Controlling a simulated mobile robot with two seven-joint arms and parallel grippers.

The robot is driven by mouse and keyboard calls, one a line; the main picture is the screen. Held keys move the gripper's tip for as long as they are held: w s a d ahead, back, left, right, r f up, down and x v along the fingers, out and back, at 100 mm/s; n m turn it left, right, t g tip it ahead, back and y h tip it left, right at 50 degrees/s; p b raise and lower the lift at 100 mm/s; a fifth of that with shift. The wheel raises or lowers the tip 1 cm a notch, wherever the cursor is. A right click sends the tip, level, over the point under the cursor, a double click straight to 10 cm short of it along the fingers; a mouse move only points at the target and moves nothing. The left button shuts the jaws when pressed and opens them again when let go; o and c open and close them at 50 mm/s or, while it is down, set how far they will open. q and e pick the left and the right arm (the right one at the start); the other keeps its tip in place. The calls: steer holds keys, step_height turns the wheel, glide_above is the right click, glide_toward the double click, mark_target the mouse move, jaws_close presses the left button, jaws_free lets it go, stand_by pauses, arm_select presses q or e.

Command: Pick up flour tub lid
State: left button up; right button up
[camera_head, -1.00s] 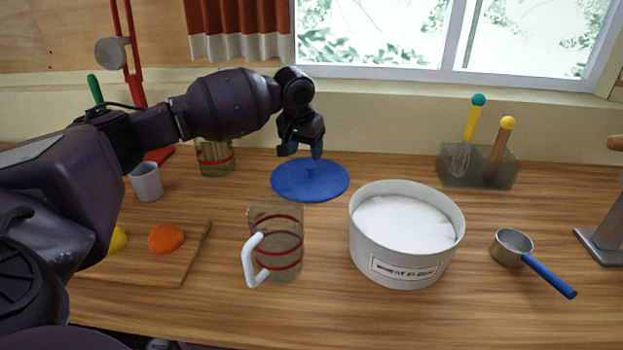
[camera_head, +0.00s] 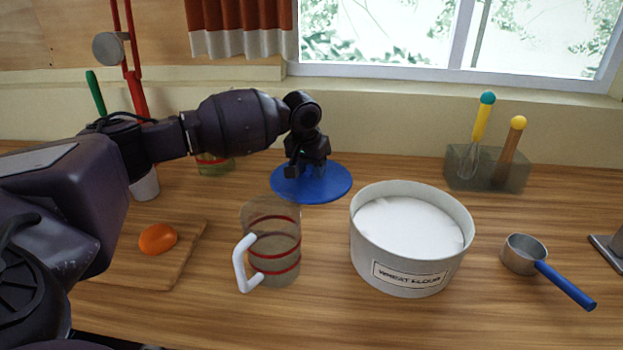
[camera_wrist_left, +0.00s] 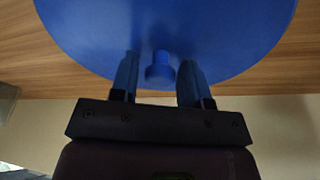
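The flour tub lid (camera_head: 325,189) is a round blue disc lying on the counter behind the measuring jug. Its knob (camera_wrist_left: 160,69) shows in the left wrist view. My left gripper (camera_head: 307,172) is over the lid's far half. In the left wrist view its two fingers (camera_wrist_left: 156,82) are apart, one on each side of the knob, with gaps between. The flour tub (camera_head: 408,272), white and labelled wheat flour, stands open to the right, full of white flour. My right gripper is not in view.
A clear jug (camera_head: 273,262) with red bands and a white handle stands in front of the lid. A cutting board (camera_head: 180,262) with an orange fruit (camera_head: 157,239) is at left. A metal scoop (camera_head: 525,255) and a utensil holder (camera_head: 510,178) are at right.

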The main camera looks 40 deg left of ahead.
arm_select(q)
steer(key=c, duration=0.7)
steer(key=shift+o, duration=0.2)
steer(key=shift+r, duration=0.15)
